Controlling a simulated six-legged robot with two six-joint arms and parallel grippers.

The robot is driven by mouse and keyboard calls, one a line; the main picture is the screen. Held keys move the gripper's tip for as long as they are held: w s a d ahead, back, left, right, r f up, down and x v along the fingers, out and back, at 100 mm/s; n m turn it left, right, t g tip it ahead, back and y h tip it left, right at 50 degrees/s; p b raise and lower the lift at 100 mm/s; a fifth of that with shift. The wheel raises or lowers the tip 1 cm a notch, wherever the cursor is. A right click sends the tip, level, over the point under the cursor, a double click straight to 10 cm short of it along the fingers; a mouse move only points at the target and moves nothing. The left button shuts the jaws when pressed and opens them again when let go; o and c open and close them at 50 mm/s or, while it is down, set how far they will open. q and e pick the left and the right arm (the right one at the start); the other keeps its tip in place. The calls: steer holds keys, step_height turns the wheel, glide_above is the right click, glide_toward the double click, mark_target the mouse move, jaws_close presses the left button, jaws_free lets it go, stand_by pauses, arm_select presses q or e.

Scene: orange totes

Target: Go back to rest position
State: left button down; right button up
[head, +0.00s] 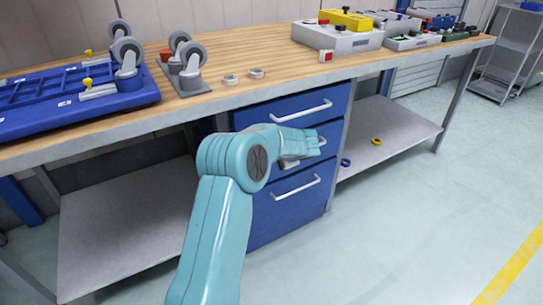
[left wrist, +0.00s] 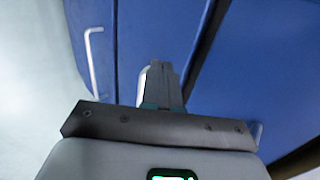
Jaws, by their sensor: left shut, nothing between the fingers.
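My left arm rises from the bottom of the head view, its teal forearm reaching right in front of a blue drawer cabinet (head: 272,218). Its wrist covers part of the middle drawer, and the fingers are hard to make out there. In the left wrist view my left gripper (left wrist: 160,68) has its two grey fingers together with nothing between them. They point at the blue drawer fronts (left wrist: 150,30). I cannot tell whether they touch. A pale drawer handle (left wrist: 92,65) shows at the left there. My right gripper is in neither view.
A wooden workbench (head: 215,97) runs across the head view. It carries a blue tray (head: 60,125) with grey wheels, two rings and several boxes (head: 337,40). A grey lower shelf (head: 390,130) holds a yellow ring (head: 376,141). The floor at right is clear.

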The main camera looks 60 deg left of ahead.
arm_select(q)
steer(key=p+v, duration=0.1)
steer(key=v, duration=0.8)
steer(key=shift+r, duration=0.3)
steer(key=shift+d, duration=0.15)
steer(key=s+d+f+m+h, duration=0.2)
steer(key=d+f+h, duration=0.6)
steer(key=d+f, duration=1.25)
steer(key=s+d+f+n+h, duration=0.25)
steer(key=s+d+f, duration=0.25)
steer(key=s+d, duration=0.5)
steer(key=s+d+f+n+h, duration=0.2)
steer(key=s+d+f+h, duration=0.15)
steer(key=s+d, duration=0.6)
step_height(320, 180, up, 23)
steer(key=w+d+p, duration=0.1)
steer(key=d+p, duration=0.1)
steer(key=p, duration=2.2)
steer(key=shift+w+d+f+y, duration=0.2)
steer(key=shift+w+d+y, duration=0.05)
steer(key=shift+w+y, duration=0.05)
